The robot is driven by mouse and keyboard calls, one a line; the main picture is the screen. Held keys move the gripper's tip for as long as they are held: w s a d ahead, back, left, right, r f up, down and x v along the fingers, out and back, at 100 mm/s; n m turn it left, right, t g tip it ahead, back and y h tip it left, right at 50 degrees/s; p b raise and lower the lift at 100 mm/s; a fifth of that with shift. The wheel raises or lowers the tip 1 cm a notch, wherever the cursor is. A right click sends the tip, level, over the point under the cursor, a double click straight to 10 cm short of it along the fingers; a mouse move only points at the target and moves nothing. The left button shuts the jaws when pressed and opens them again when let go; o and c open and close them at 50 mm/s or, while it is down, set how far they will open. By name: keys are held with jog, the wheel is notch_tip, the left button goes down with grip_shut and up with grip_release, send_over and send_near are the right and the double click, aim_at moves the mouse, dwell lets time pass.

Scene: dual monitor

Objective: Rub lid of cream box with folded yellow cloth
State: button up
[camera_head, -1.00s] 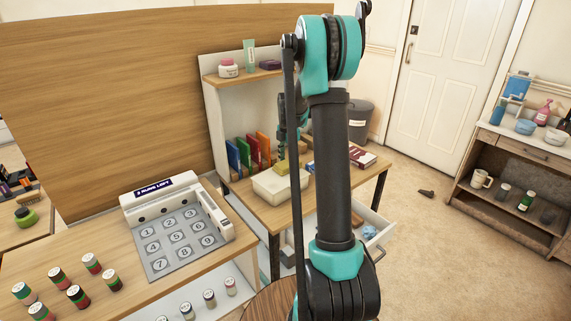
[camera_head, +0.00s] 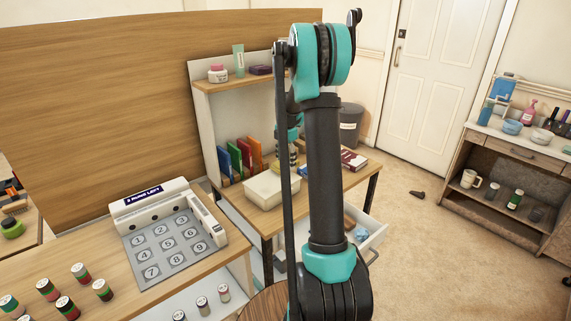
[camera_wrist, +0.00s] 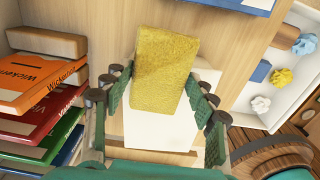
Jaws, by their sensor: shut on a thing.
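The folded yellow cloth (camera_wrist: 163,65) is between the green fingers of my gripper (camera_wrist: 161,88) in the wrist view, held as a thick pad. The cream box (camera_wrist: 158,132) lies behind it there, and the cloth overlaps the box's far end. I cannot tell whether the cloth touches the lid. In the head view the cream box (camera_head: 270,191) sits on the wooden desk, its lid a plain pale top. My gripper (camera_head: 288,158) is just behind and right of the box, partly hidden by my arm.
Colored binders (camera_head: 239,158) stand left of the box, below a shelf (camera_head: 235,83) with jars. A red book (camera_head: 353,160) lies at the desk's right. An open drawer (camera_wrist: 262,100) holds crumpled paper balls. A keypad (camera_head: 170,240) stands on the front desk.

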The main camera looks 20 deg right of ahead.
jog(key=shift+r, duration=2.4)
jog(key=shift+r, duration=1.55)
